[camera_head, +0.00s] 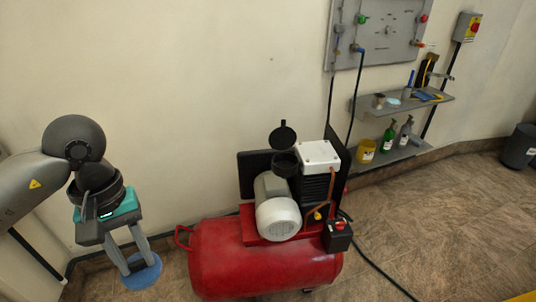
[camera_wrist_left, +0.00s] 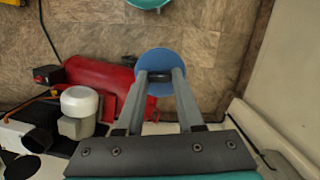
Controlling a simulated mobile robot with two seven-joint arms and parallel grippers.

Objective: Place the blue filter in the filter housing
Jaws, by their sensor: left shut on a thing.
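My left gripper (camera_head: 135,267) is shut on the blue filter (camera_head: 143,274), a flat blue disc held at the fingertips at the lower left of the head view. In the left wrist view the blue filter (camera_wrist_left: 165,62) sits at the ends of the fingers, above the floor. The filter housing (camera_head: 285,163) is a black round cup on the compressor, to the right of my left gripper, with its round black lid (camera_head: 283,135) standing up behind it. The filter is apart from the housing. My right gripper is not in view.
The red compressor tank (camera_head: 262,262) stands on the tiled floor with a pale motor (camera_head: 278,212) on top. A control panel (camera_head: 380,32) and shelves (camera_head: 400,104) with bottles are on the wall. A hose (camera_head: 385,268) lies on the floor at right.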

